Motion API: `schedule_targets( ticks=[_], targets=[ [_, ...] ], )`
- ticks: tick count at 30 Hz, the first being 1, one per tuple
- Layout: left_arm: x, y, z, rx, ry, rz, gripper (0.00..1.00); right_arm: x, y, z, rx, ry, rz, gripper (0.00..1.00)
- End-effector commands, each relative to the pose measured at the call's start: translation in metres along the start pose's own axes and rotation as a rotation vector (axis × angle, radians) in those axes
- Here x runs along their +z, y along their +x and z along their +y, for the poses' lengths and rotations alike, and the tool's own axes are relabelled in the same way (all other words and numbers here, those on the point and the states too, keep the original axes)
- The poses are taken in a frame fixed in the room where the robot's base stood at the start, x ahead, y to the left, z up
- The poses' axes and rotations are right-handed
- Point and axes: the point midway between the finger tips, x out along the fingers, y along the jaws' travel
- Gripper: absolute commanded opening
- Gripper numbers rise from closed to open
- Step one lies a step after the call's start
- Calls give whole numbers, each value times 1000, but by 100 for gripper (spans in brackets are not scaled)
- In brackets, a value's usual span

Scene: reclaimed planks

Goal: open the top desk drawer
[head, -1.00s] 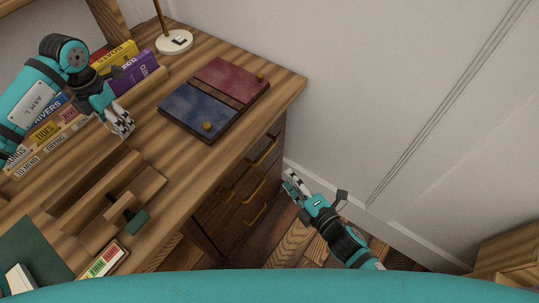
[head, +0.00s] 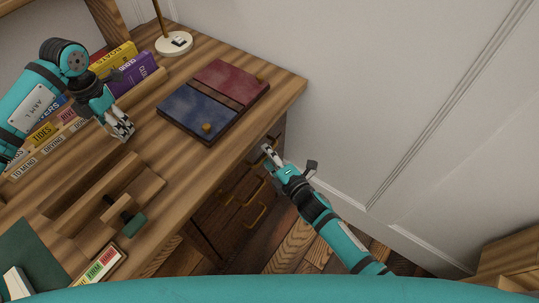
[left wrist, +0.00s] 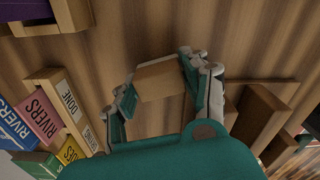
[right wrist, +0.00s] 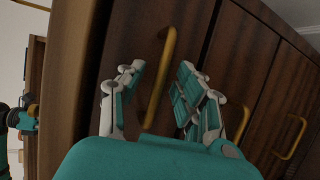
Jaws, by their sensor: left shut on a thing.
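The dark wood desk drawers (right wrist: 240,75) have brass bar handles. The top drawer is the one nearest the desktop edge, and its face is closed flush as far as I can see. Its handle (right wrist: 160,80) lies between the spread fingers of my right gripper (right wrist: 160,90). The fingers are open, one on each side of the handle. In the head view my right gripper (head: 267,154) is at the drawer front and hides part of this handle. My left gripper (head: 122,130) is above the desktop, shut on a small wooden block (left wrist: 157,80).
Lower drawer handles (head: 256,217) stick out below. On the desktop (head: 165,145) are a blue and red folder-like board (head: 215,95), a lamp base (head: 174,43), rows of books (head: 132,70) and wooden racks. A white wall (head: 380,90) stands right of the desk.

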Motion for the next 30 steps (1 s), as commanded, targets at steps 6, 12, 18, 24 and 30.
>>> schedule_targets(
  ticks=[6, 12, 18, 24, 30],
  targets=[
    [0, 0, 0, 0, 0, 0, 17, 0, 0, 0, 0, 0, 0, 29],
    [0, 0, 0, 0, 0, 0, 17, 0, 0, 0, 0, 0, 0, 3],
    [0, 0, 0, 0, 0, 0, 17, 0, 0, 0, 0, 0, 0, 0],
    [0, 0, 0, 0, 0, 0, 17, 0, 0, 0, 0, -1, 0, 0],
    [0, -2, 0, 0, 0, 0, 17, 2, -6, -1, -1, -3, 0, 0]
  ],
)
